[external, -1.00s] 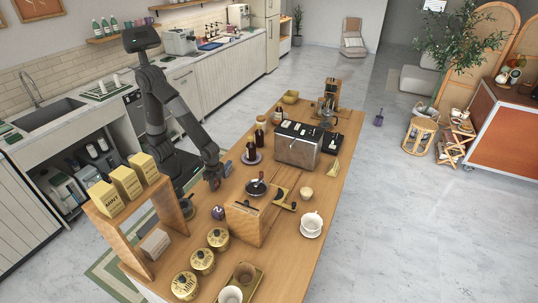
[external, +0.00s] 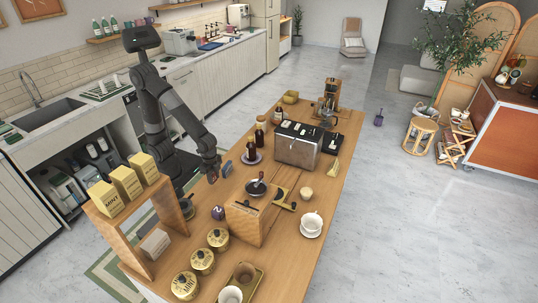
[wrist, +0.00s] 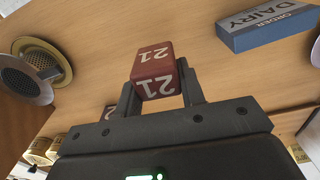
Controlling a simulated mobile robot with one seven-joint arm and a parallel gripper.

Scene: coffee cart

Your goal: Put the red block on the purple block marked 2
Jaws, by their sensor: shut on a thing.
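The red block (wrist: 154,68), marked 21 in white, is between the two fingers of my gripper (wrist: 160,90) in the wrist view. My gripper (external: 213,174) is shut on it, above the table's left edge in the external view. The purple block (external: 218,212) stands on the table below my gripper in the picture, toward the wooden stand; its number is too small to read there. In the wrist view a dark block (wrist: 110,112) shows partly behind my left finger, its marking mostly hidden.
A blue DAIRY box (wrist: 265,25) lies near my gripper, also in the external view (external: 227,168). Round strainers (wrist: 25,75) are at left in the wrist view. A wooden stand (external: 244,223) and gold tins (external: 203,261) stand around the purple block.

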